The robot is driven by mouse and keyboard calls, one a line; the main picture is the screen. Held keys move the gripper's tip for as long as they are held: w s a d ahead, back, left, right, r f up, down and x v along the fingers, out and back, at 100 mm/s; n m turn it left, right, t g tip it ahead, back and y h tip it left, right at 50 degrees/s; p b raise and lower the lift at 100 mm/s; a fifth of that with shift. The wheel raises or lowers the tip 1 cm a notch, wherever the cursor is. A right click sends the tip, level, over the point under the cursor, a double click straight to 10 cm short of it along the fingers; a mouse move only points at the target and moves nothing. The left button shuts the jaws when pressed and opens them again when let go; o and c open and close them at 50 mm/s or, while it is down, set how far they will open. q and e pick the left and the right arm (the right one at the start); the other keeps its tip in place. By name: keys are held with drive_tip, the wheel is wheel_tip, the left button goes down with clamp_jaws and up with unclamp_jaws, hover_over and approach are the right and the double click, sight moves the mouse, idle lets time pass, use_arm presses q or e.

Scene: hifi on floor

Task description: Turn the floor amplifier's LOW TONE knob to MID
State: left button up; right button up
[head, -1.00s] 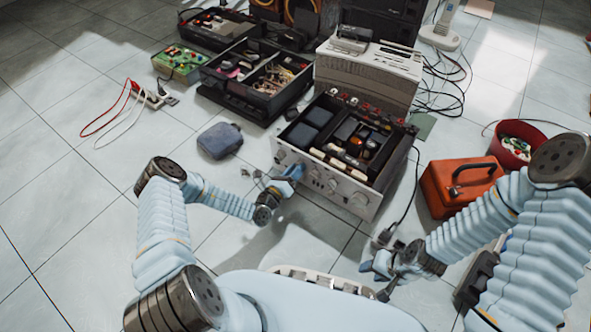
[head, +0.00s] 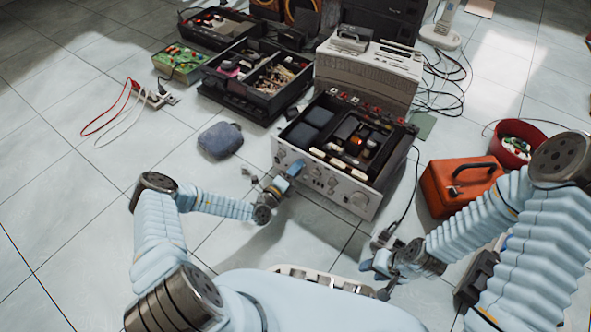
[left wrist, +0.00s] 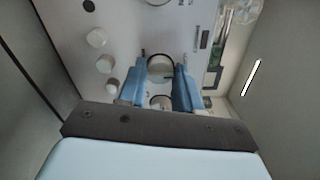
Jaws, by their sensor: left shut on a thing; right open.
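The floor amplifier (head: 325,184) has a silver front panel with several knobs and an open top. My left gripper (head: 291,172) is at the left part of this panel. In the left wrist view its two blue fingers (left wrist: 160,80) are shut on the sides of a round silver knob (left wrist: 160,66). A second knob (left wrist: 160,102) shows just below it between the fingers. The labels are too small to read, so I cannot tell which knob is held or where it points. My right gripper (head: 376,267) is open and empty above the floor, apart from the amplifier.
An orange toolbox (head: 460,185) and a red bucket (head: 517,143) stand to the right. A blue-grey pouch (head: 220,141) lies to the left. Black cables run right of the amplifier. A black parts case (head: 262,88) stands behind. The left floor is mostly clear.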

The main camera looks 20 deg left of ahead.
idle(0.5)
use_arm(q)
drive_tip(key=o, duration=1)
drive_tip(key=shift+o, duration=0.2)
drive_tip(key=p+v, duration=0.2)
drive_tip(key=v, duration=1.2)
drive_tip(key=shift+w, duration=0.1)
